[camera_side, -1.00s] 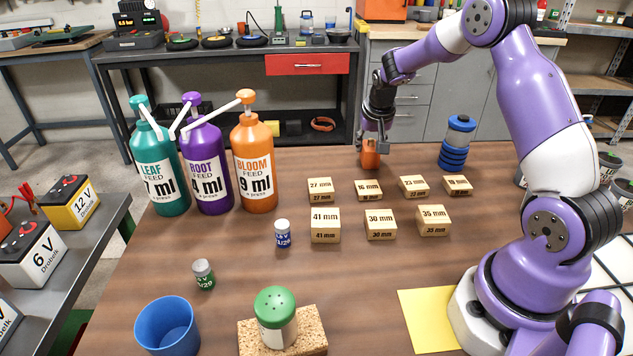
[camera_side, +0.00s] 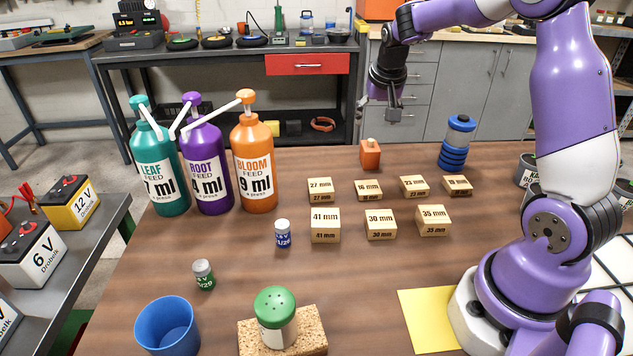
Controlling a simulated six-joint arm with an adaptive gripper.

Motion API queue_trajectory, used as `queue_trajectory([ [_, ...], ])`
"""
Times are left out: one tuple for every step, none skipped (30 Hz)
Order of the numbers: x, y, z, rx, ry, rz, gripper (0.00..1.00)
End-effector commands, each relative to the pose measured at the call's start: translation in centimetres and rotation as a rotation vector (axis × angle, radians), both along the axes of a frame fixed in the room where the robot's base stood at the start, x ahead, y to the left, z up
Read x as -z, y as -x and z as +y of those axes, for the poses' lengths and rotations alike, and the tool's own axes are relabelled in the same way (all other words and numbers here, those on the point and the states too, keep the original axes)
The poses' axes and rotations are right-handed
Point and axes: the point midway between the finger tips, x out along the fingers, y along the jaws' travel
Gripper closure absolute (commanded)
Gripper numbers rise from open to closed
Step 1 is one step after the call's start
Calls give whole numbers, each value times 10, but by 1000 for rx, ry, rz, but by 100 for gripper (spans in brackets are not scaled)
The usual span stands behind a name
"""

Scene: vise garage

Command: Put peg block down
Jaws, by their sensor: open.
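The peg block looks to be the small orange block (camera_side: 370,155) with a pale peg on top. It stands upright on the wooden table near the far edge, behind the wooden blocks. My gripper (camera_side: 394,112) is open and empty. It hangs above and slightly to the right of the orange block, clear of it.
Wooden size blocks, such as the 41 mm block (camera_side: 326,226), stand in two rows. A blue ringed bottle (camera_side: 455,145) is right of the orange block. Three pump bottles, including the orange one (camera_side: 254,165), stand left. A blue cup (camera_side: 167,328) and green-topped shaker (camera_side: 275,310) are in front.

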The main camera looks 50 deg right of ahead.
Motion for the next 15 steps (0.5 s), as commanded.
queue_trajectory([
  [-9, 2, 2, -1, 2, -4, 25],
  [-13, 3, 4, 0, 1, -2, 25],
  [-18, 4, 5, 0, 1, -3, 25],
  [-20, 6, 6, 0, 1, -1, 25],
  [-23, 6, 7, -1, 1, 0, 25],
  [-26, 7, 9, -4, 1, -2, 25],
  [-29, 8, 11, -12, 2, -2, 25],
  [-33, 10, 16, -25, 2, -5, 25],
  [-38, 13, 24, -49, 2, -8, 25],
  [-43, 16, 33, -76, 3, -12, 25],
  [-49, 20, 43, -109, 4, -18, 25],
  [-57, 27, 59, -161, 6, -25, 25],
  [-62, 34, 72, -205, 7, -30, 25],
  [-67, 42, 85, -252, 8, -35, 25],
  [-72, 54, 103, -318, 11, -42, 25],
])
